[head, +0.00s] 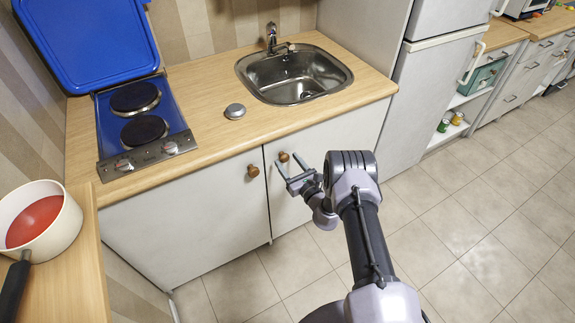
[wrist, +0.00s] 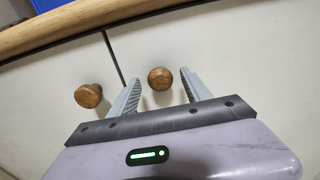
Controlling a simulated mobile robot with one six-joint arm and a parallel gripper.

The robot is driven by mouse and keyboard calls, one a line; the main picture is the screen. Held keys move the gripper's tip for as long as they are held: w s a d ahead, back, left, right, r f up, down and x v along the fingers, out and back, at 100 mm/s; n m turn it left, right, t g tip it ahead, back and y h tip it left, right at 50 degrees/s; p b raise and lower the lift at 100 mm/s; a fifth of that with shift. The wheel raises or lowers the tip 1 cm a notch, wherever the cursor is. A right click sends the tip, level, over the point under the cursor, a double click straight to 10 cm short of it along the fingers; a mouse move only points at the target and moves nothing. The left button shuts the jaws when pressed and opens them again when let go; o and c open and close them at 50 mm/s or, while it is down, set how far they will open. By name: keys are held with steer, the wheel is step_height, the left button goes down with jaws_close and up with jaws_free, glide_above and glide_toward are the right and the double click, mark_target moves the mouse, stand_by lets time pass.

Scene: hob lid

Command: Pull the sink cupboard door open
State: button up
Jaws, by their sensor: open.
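The white sink cupboard door (head: 325,140) is shut, below the counter at the sink. Its round wooden knob (head: 283,157) is near its upper left corner. My gripper (head: 289,162) is open in front of this knob. In the wrist view the same knob (wrist: 160,79) shows in the gap between the two fingertips, with clear space on both sides. Whether the fingertips reach past it in depth I cannot tell. The left cupboard door (head: 190,220) is shut too, and its knob (wrist: 89,95) lies outside my left finger.
The steel sink (head: 295,75) and a hob (head: 145,120) with its blue lid (head: 90,40) raised are on the wooden counter. A small grey disc (head: 235,111) lies between them. A pot (head: 40,220) stands at the left. The floor (head: 470,220) to the right is clear.

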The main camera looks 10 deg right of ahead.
steer(key=shift+w+a, duration=0.15)
steer(key=shift+w, duration=0.25)
jaws_close()
